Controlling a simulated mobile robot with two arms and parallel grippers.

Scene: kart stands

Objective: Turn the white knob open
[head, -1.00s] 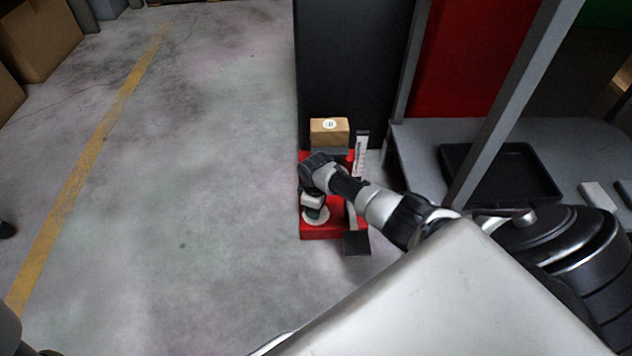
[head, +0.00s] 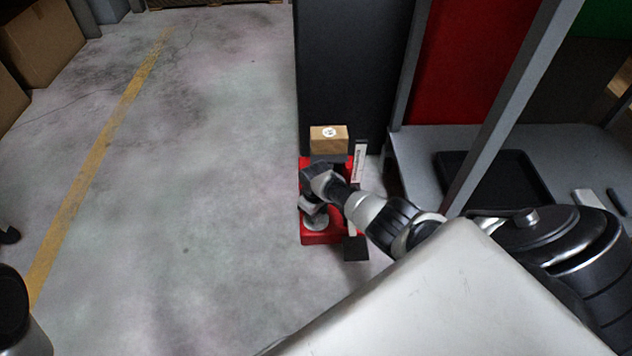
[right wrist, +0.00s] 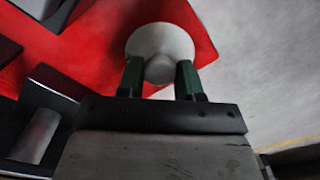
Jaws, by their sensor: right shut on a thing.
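The white knob (right wrist: 160,69) stands on a round white base (right wrist: 160,38) fixed to a red surface. In the right wrist view the two green-padded fingers of my right gripper (right wrist: 161,78) are closed on either side of the knob. In the head view my right gripper (head: 314,212) reaches down over the red stand (head: 322,238), and the white base (head: 317,224) shows partly beneath it. The gripper hides most of the knob there. My left gripper is not in view; only part of what seems my left arm shows at the lower left.
A grey table (head: 405,150) with a black tray (head: 497,157) is at the right. The concrete floor (head: 200,200) left of the stand is clear.

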